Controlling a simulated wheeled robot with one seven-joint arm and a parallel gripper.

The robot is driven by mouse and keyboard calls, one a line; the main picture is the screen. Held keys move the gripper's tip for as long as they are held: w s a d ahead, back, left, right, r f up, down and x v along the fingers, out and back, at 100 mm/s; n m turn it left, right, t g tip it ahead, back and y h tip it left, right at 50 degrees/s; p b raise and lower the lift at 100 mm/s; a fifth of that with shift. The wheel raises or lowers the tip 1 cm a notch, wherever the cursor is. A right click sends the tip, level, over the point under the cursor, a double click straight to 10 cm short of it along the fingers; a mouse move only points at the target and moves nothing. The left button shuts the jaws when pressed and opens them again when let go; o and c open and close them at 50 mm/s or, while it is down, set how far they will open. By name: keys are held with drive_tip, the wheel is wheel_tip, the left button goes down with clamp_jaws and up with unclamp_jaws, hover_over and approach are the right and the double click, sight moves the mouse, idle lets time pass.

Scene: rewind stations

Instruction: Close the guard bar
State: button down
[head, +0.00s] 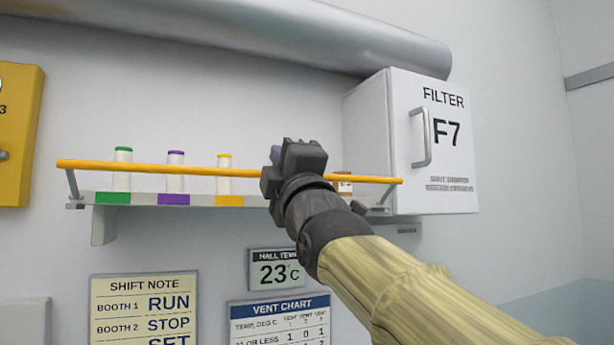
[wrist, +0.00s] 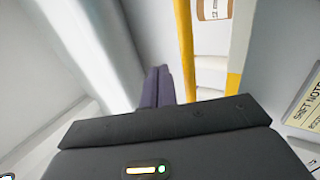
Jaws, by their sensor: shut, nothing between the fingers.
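The guard bar (head: 140,167) is a thin orange-yellow rod running along the front of the wall shelf (head: 142,199), above the shelf's edge. A short grey bracket carries each end. In the wrist view the guard bar (wrist: 184,50) runs upright just right of my fingers. My gripper (head: 276,154) is in front of the bar, right of its middle, and hides part of it. In the wrist view the dark purple fingers of my gripper (wrist: 158,75) are together and empty, close beside the bar. I cannot tell whether they touch it.
Bottles with green (head: 122,170), purple (head: 175,172) and orange (head: 224,174) caps stand on the shelf behind the bar. A brown-labelled bottle (head: 343,184) is partly hidden by my gripper. A white filter cabinet (head: 440,165) adjoins the shelf's right end. A thick pipe (head: 250,38) runs above.

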drive_tip(key=s+d+f+b, duration=0.2)
drive_tip(key=s+d, duration=0.2)
drive_tip(key=s, duration=0.4)
drive_tip(key=shift+s+d, duration=0.3)
drive_tip(key=shift+s, duration=0.15)
